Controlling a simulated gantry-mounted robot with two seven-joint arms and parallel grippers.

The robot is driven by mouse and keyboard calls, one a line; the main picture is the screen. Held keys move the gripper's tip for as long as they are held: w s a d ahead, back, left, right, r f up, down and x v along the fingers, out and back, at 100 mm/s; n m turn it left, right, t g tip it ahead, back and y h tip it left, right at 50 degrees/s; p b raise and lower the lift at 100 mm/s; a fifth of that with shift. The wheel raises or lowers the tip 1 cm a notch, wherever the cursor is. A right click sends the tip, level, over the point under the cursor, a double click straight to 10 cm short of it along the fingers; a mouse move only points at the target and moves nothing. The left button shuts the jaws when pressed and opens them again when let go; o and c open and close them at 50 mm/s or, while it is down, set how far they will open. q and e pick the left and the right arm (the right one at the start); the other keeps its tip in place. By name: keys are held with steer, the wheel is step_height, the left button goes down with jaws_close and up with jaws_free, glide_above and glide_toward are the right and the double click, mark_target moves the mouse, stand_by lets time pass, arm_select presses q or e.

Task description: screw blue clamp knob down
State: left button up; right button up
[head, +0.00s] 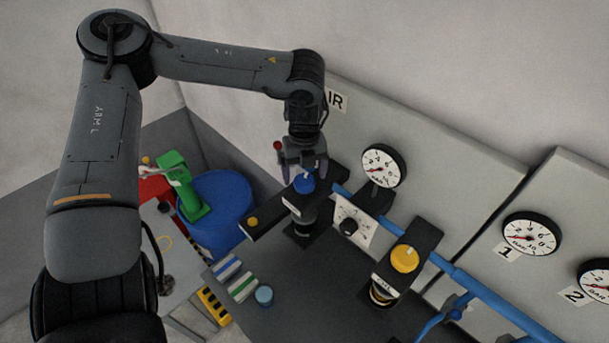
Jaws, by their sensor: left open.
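The blue clamp knob (304,182) sits on top of a dark clamp bar, above a dark cylindrical part (303,217). My left gripper (304,174) points down right over the knob, with its fingers apart on either side of it. I cannot tell whether the fingers touch the knob. A yellow knob (404,259) sits on a second dark clamp to the right. My right gripper is not in view.
A pressure gauge (383,166) stands just right of my left gripper, in front of the grey panel. A blue pipe (481,292) runs to the lower right. A blue drum (222,205) and a green device (187,187) are at left. Dark bench space lies in front.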

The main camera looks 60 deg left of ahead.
arm_select(q)
steer(key=shift+f, duration=1.15)
steer(key=c, duration=1.1)
steer(key=shift+o, duration=0.2)
steer(key=m+b, duration=0.1)
steer(key=m, duration=0.1)
steer(key=shift+m, duration=0.4)
steer(key=shift+m+b, duration=0.6)
steer(key=shift+m, duration=1.1)
